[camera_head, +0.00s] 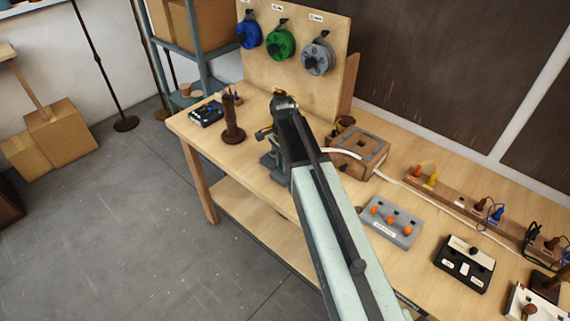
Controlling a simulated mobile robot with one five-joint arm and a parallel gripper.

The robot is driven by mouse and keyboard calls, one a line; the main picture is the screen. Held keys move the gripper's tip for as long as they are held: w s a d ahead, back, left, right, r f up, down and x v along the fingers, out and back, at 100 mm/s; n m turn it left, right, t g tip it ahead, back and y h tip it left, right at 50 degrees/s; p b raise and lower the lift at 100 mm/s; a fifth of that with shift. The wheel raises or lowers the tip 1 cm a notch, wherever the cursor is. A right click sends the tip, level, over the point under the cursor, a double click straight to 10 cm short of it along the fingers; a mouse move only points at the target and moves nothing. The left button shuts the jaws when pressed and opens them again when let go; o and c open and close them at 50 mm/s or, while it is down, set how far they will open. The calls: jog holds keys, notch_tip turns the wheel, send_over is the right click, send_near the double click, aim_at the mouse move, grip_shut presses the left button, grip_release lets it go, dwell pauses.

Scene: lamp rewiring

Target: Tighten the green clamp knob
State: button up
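My arm reaches up from the bottom and ends over the far left part of the wooden workbench (210,131). My gripper (281,101) is small and dark there, and its fingers cannot be told apart. A grey-green clamp-like fixture (270,163) stands at the bench's front edge, just below and left of the gripper, partly behind my arm. A small yellowish part (263,133) shows by its top. I cannot make out a green knob; it may be hidden by my arm. Whether the gripper touches anything is not clear.
A dark turned wooden post (232,121) stands close left of the gripper. A wooden box (358,150) with a white cable is to the right. A pegboard holds blue, green (281,45) and grey spools behind. A grey box with orange knobs (390,222) sits nearer right. Floor in front is clear.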

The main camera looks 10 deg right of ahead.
jog(key=o, duration=0.4)
jog(key=shift+w+f, duration=0.1)
jog(key=shift+w, duration=0.05)
jog(key=shift+c, duration=0.2)
notch_tip(320, 180, up, 8)
jog(key=p, duration=0.8)
